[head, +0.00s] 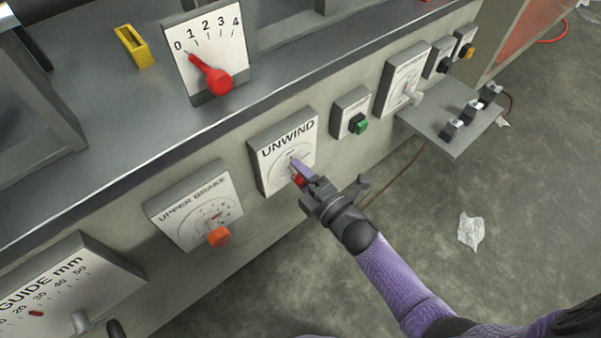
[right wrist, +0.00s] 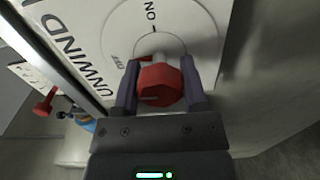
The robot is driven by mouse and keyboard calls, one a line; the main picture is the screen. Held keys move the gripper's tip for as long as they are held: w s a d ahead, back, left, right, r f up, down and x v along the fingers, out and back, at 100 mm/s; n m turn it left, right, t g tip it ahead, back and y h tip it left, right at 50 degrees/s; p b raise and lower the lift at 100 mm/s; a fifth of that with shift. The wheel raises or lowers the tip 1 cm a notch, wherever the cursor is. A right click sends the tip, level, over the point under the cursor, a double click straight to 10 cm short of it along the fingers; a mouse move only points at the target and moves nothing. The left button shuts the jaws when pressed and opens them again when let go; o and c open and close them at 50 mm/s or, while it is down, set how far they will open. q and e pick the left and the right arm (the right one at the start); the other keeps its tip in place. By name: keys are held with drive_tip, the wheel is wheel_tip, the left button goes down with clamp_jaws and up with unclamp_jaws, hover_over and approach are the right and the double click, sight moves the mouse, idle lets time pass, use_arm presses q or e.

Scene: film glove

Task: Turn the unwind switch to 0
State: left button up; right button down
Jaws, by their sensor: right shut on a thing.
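The unwind switch is a red knob (right wrist: 160,84) on a white plate marked UNWIND (head: 273,143), on the front of the machine. A thin red part behind the knob points left, toward that small mark. My right gripper (head: 298,174) is shut on the knob, one finger on each side of it (right wrist: 160,95). My left gripper is in neither view.
The upper brake panel (head: 195,190) with an orange knob (head: 219,236) is to the left. A green button (head: 361,126) and a grey-handled switch (head: 412,95) are to the right. A small shelf (head: 440,125) juts out there. A red lever dial (head: 213,80) stands above. The floor in front has crumpled film (head: 471,232).

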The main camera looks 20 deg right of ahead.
drive_tip(key=shift+f+n, duration=0.1)
drive_tip(key=shift+n, duration=0.2)
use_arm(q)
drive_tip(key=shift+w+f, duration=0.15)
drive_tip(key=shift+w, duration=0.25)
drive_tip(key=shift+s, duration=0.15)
use_arm(e)
drive_tip(key=shift+c, duration=2)
unclamp_jaws()
drive_tip(key=shift+o, duration=1.2)
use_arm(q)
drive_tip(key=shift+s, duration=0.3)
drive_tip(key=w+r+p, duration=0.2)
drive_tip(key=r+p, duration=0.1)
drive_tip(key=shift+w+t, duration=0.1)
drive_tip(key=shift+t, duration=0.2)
use_arm(e)
drive_tip(key=v, duration=1)
